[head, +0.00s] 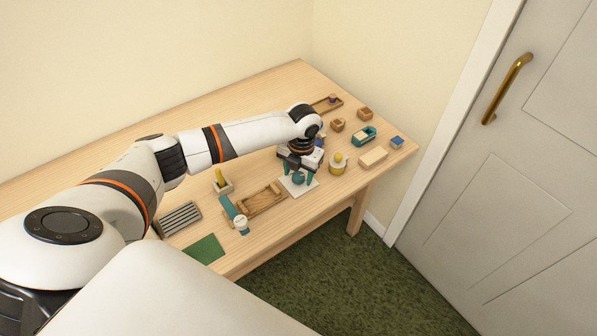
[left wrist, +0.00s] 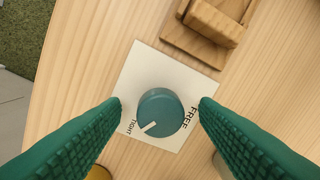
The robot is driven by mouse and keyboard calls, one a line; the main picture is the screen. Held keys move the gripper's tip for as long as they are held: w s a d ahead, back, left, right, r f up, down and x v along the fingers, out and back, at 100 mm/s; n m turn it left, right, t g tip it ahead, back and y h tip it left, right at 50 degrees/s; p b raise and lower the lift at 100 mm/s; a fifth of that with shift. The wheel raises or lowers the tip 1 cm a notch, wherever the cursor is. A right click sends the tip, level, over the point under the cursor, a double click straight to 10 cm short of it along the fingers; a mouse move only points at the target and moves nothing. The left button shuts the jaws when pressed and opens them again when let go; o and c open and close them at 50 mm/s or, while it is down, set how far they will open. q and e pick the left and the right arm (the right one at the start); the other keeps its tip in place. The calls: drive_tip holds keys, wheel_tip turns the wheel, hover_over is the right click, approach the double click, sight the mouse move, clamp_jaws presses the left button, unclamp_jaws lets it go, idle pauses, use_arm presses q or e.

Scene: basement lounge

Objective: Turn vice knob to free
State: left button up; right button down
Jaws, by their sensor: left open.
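The round teal knob (left wrist: 160,113) sits on a white square plate (left wrist: 140,72) lettered TIGHT and FREE. Its white pointer mark aims to the lower left, by TIGHT. In the head view the knob (head: 298,178) and plate (head: 300,189) are near the table's front edge. My left gripper (left wrist: 160,105) is open, its two teal fingers on either side of the knob with gaps showing in the wrist view; it also shows in the head view (head: 298,174), pointing down over the plate. A wooden piece, perhaps the vice (left wrist: 208,28), lies beside the plate. My right gripper is out of view.
On the wooden table (head: 275,90), left of the plate, are a wooden tray (head: 262,201), a teal-handled tool (head: 229,207), a green mat (head: 204,249) and a slotted grey box (head: 180,219). Right are a yellow-topped object (head: 338,164), a wooden block (head: 373,157) and a teal dispenser (head: 364,136).

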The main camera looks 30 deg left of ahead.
use_arm(q)
drive_tip(key=shift+f, duration=0.15)
drive_tip(key=shift+c, duration=0.3)
drive_tip(key=c, duration=0.9)
